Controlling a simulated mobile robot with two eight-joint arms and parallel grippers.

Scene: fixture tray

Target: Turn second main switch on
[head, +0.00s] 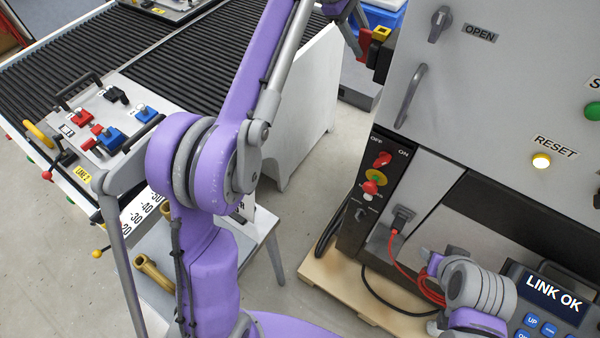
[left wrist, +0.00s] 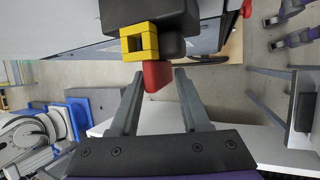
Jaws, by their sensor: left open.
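A red switch handle (head: 365,43) with a yellow block (head: 381,33) sits on a black housing at the grey cabinet's upper left edge. In the left wrist view the red handle (left wrist: 157,75) hangs below the yellow block (left wrist: 139,42). My left gripper (left wrist: 160,72) is open, with its fingertips on either side of the red handle; contact is not clear. In the head view my left arm reaches up to this handle. A red OFF/ON knob (head: 382,158) is lower on the cabinet. My right wrist is low at right; its fingers cannot be made out.
The cabinet (head: 480,90) carries a door handle (head: 411,95) and a lit RESET button (head: 541,161). A red cable (head: 405,270) hangs below the knob panel. A roller conveyor (head: 190,65) and a fixture tray (head: 100,110) are at left.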

